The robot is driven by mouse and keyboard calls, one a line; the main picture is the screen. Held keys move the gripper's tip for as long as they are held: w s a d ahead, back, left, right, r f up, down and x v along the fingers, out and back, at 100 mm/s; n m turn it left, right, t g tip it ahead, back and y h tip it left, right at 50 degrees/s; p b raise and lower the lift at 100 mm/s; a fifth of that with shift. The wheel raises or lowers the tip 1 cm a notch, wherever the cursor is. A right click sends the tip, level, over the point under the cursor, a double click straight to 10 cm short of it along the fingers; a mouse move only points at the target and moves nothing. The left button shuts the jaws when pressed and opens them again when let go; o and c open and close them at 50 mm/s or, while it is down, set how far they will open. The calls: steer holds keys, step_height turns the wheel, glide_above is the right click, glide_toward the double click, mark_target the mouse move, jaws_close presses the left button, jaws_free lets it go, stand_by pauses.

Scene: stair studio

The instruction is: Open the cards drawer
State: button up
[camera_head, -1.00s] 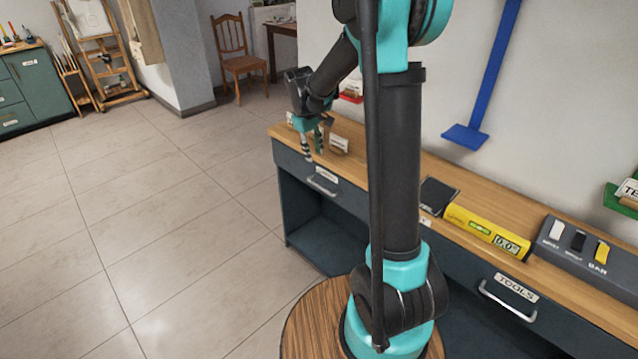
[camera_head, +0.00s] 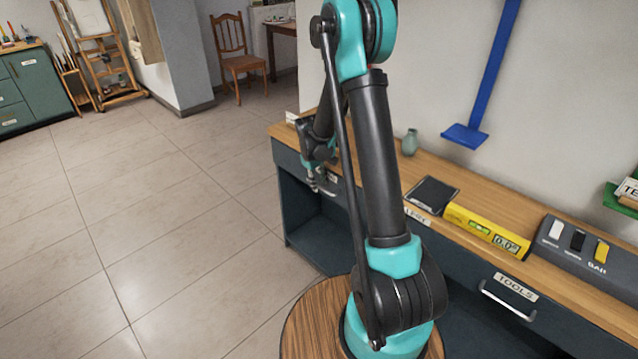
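A dark blue-grey drawer front (camera_head: 287,158) is at the left end of the long wooden-topped bench and looks shut. Its label is not readable now, so I cannot confirm that it says cards. My gripper (camera_head: 317,182) is in front of this drawer, at the height of its metal handle. The arm and gripper hide most of the handle, and I cannot tell whether the fingers touch it or how far apart they are. A second drawer, labelled TOOLS (camera_head: 508,299), is shut at the right.
The bench top (camera_head: 465,190) holds a dark tray (camera_head: 433,194), a yellow level (camera_head: 486,230), a grey switch box (camera_head: 578,243) and a green vase (camera_head: 410,143). A blue bracket (camera_head: 466,136) is on the wall. The tiled floor (camera_head: 170,220) left of the bench is clear.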

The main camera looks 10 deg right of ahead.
steer(key=shift+f, duration=0.1)
steer(key=shift+c, duration=0.5)
jaws_close()
steer(key=s+a, duration=1.2)
steer(key=a, duration=0.5)
steer(key=shift+s, duration=0.15)
steer(key=shift+o, duration=0.5)
jaws_free()
